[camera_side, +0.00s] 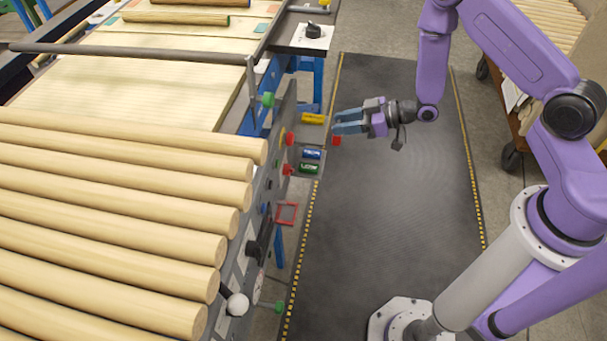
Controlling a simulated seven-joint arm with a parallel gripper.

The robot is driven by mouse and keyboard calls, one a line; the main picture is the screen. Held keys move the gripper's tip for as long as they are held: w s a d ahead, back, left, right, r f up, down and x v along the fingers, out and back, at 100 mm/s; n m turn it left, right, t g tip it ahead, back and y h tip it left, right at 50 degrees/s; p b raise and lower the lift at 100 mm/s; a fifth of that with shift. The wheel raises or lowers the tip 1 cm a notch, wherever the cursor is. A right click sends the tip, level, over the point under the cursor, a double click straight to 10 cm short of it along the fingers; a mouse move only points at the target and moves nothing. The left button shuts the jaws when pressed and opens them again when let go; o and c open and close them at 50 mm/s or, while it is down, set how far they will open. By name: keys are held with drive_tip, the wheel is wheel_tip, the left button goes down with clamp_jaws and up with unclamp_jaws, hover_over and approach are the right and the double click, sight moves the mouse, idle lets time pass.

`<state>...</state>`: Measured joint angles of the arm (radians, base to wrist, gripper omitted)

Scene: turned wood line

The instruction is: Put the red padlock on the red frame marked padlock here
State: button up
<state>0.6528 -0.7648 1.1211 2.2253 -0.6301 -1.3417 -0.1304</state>
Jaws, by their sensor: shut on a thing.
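My gripper (340,122) reaches left from the arm, with its blue fingers above the dark mat beside the machine. It is shut on the red padlock (336,141), a small red block that shows just below the fingertips. The fingers hide part of it. The red frame (287,213) is a square outline on a small plate at the machine's side, below and left of my gripper in the picture. The frame looks empty and stands apart from the padlock. Any lettering on it is too small to read.
A yellow block (313,118), a blue block (312,154) and a green block (308,168) lie on a narrow grey shelf by the machine. Red knobs (289,139) and a black handle (262,243) stick out nearby. Wooden rods (110,200) fill the left.

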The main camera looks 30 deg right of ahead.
drive_tip(key=s+a+f, duration=1)
drive_tip(key=s, duration=0.1)
hover_over(287, 214)
drive_tip(key=s+d, duration=0.1)
drive_tip(key=shift+d+f, duration=0.1)
drive_tip(key=shift+f, duration=6.5)
drive_tip(key=shift+f, duration=0.15)
drive_tip(key=o, duration=1.1)
